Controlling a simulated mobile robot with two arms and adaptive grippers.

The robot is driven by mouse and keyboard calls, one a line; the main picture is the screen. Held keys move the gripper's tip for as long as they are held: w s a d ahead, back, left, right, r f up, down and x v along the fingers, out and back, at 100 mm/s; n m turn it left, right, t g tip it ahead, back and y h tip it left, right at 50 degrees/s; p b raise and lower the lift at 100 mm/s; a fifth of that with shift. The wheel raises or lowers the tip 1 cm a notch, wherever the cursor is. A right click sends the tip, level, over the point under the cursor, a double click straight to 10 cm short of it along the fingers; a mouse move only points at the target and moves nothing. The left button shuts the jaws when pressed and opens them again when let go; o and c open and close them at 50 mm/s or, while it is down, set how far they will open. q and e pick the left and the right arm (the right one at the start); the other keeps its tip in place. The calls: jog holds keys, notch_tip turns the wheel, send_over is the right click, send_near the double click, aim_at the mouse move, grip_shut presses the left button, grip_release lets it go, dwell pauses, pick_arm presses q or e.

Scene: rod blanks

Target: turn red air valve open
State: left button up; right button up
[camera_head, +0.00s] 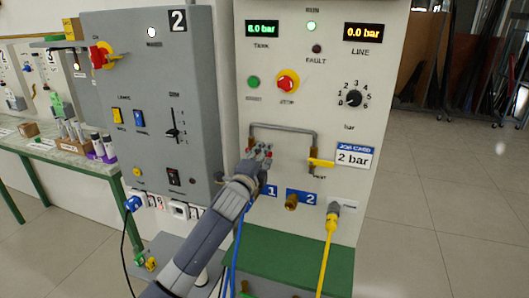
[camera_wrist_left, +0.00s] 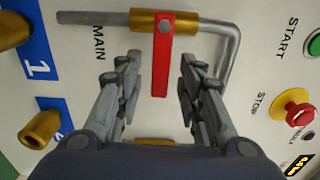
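The red air valve handle (camera_wrist_left: 160,62) sits on a brass valve body (camera_wrist_left: 146,21) by the MAIN label in the left wrist view. The handle stands crosswise to the grey pipe. My left gripper (camera_wrist_left: 161,60) is open, with one finger on each side of the handle and a visible gap on both sides. In the head view, my left gripper (camera_head: 262,151) is at the left leg of the grey pipe (camera_head: 285,128) and hides most of the valve; only small bits of red show. My right gripper is not in view.
A yellow valve handle (camera_head: 321,162) is on the pipe's right leg, beside a 2 bar job card (camera_head: 354,157). Above are a red stop button (camera_head: 287,82) and a dial (camera_head: 354,98). Below are a brass port (camera_head: 291,201) and a yellow hose (camera_head: 328,250). A grey cabinet (camera_head: 150,80) stands left.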

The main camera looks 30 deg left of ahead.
pick_arm(q)
jog(key=shift+x, duration=0.8)
grip_shut()
